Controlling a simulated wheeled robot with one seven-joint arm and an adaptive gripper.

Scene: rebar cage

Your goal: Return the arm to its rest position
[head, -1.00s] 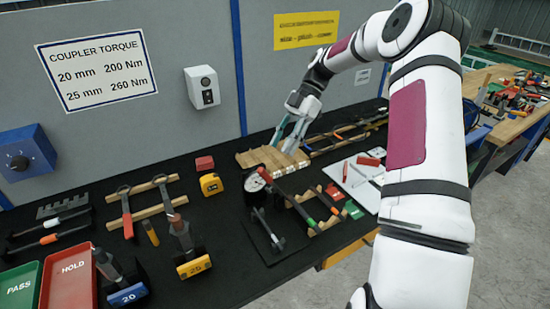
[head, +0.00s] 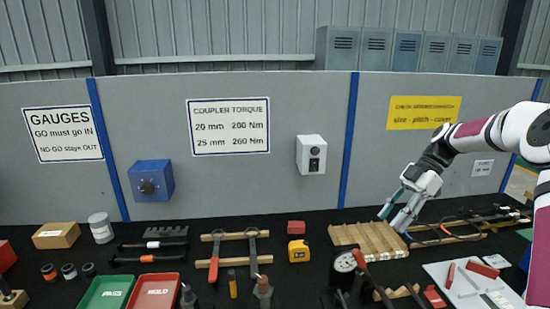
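My white arm (head: 495,130) with maroon panels reaches in from the right edge, and its lower part is cut off by the frame. My gripper (head: 393,217) points down and to the left over the right end of a slatted wooden rack (head: 352,235). Its two pale fingers are apart and nothing shows between them. I cannot tell whether the fingertips touch the rack.
The black bench holds a dial gauge (head: 345,262), a yellow tape measure (head: 298,251), a green tray (head: 105,292), a red tray (head: 154,291) and several tools. A grey panel (head: 240,180) with a white box (head: 311,154) stands behind.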

